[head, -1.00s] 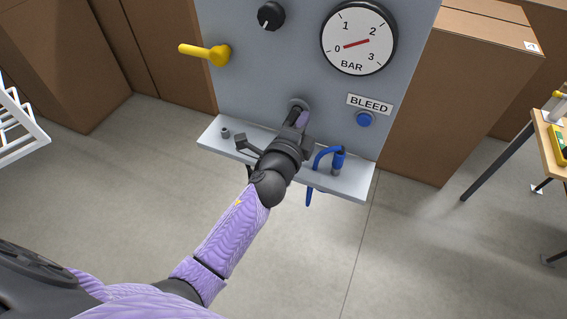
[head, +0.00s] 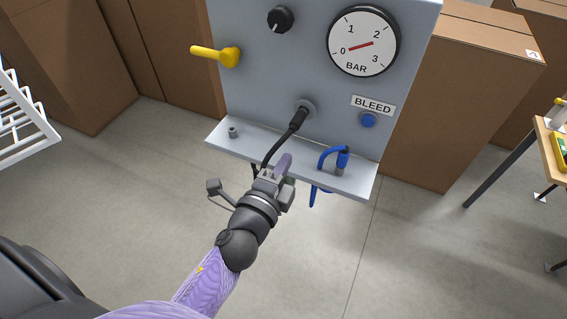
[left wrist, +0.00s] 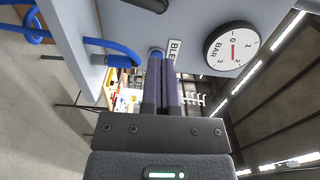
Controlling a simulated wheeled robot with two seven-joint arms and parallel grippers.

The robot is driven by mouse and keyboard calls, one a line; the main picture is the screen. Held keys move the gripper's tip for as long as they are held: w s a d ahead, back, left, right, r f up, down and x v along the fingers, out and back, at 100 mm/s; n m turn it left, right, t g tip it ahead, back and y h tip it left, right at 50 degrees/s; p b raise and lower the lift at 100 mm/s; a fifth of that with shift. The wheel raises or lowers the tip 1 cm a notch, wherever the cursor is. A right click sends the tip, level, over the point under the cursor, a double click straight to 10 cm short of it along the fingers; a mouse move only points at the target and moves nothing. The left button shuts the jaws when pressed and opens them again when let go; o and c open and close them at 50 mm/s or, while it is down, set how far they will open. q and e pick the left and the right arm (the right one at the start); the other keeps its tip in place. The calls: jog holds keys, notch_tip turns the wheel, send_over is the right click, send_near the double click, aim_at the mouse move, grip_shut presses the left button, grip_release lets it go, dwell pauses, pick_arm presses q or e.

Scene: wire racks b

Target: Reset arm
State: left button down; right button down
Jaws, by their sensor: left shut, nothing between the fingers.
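My left gripper (head: 285,160) is shut and empty, in front of and just over the front edge of the panel's shelf (head: 357,183). In the left wrist view its two purple fingers (left wrist: 162,82) lie together with nothing between them. A black plug (head: 298,119) sits in the round port on the grey panel (head: 270,85), above and apart from the fingertips. Its black cable runs down behind the gripper, where part of it is hidden. My right gripper is not in view.
The panel carries a yellow lever (head: 217,55), a black knob (head: 280,19), a pressure gauge (head: 384,45) and a blue BLEED button (head: 368,120). A blue hose coupling (head: 342,159) stands on the shelf. A white wire rack (head: 25,135) is at left. Floor in front is clear.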

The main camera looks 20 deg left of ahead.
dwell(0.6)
pick_arm(q)
jog(key=s+a+f+n+g+b, duration=0.1)
jog(key=s+f+n+g+b, duration=0.3)
jog(key=f, duration=1.2)
jog(key=s+f+n+g+b, duration=0.2)
jog(key=s+f+n+g, duration=0.3)
jog(key=f, duration=1.1)
jog(key=s+a+f+n+g+b, duration=0.1)
jog(key=s+f+n+g, duration=0.1)
jog(key=s+f, duration=0.3)
jog(key=s+a+f+n+g+b, duration=0.1)
jog(key=s+f, duration=0.5)
jog(key=s, duration=0.6)
jog(key=s+a+f+n+g+b, duration=0.1)
jog(key=s+f+n+g+b, duration=0.1)
jog(key=s+f+g, duration=0.3)
jog(key=s+n, duration=0.1)
jog(key=s, duration=0.2)
jog(key=shift+s+f+n+y+b, duration=0.2)
jog(key=shift+s+n+y+b, duration=0.1)
jog(key=shift+n+y+b, duration=0.1)
